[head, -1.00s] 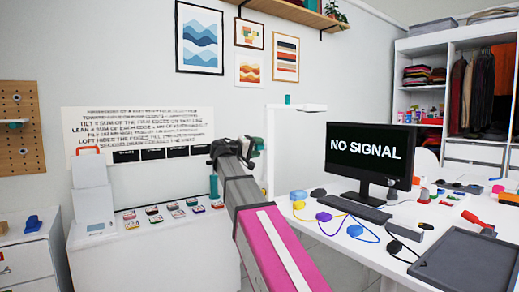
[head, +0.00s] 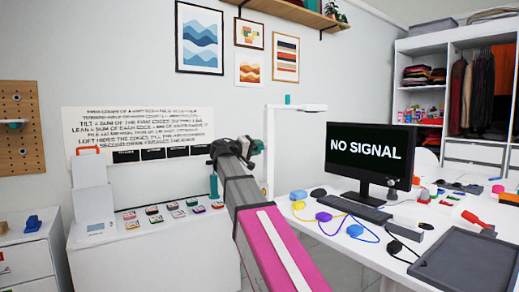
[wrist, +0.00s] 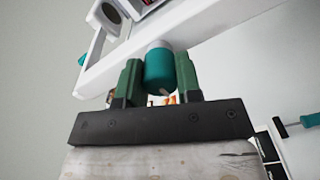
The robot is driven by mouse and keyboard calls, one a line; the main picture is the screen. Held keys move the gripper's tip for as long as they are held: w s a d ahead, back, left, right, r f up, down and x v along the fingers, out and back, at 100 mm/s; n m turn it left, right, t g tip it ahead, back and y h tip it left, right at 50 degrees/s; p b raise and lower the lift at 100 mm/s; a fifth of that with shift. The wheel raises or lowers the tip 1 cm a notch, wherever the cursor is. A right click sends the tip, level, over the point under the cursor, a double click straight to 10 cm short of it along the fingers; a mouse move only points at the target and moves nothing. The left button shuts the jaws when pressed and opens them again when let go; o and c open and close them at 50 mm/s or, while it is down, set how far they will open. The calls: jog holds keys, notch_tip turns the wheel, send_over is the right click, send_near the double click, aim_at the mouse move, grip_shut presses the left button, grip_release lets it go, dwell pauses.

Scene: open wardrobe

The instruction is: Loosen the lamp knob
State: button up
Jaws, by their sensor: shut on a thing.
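The white lamp (head: 268,160) stands at the left end of the desk, with an upright post and a flat arm at the top. A teal knob (wrist: 159,68) sits between the green fingers of my gripper (wrist: 158,76), and the fingers are closed on its two sides. In the head view my gripper (head: 254,148) is beside the lamp post at mid height, with a bit of teal showing at its tip. The wrist view also shows a white bar behind the knob. My arm hides part of the gripper in the head view.
Another teal piece (head: 288,99) is on top of the lamp arm. A monitor (head: 370,155) reading NO SIGNAL, a keyboard (head: 361,212), cables and a dark tray (head: 462,262) are on the desk at right. A white cabinet (head: 150,250) is at left.

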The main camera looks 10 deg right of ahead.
jog(key=n, duration=0.7)
jog(key=shift+n, duration=0.4)
jog(key=n, duration=0.8)
jog(key=o, duration=1)
jog(key=shift+c, duration=0.2)
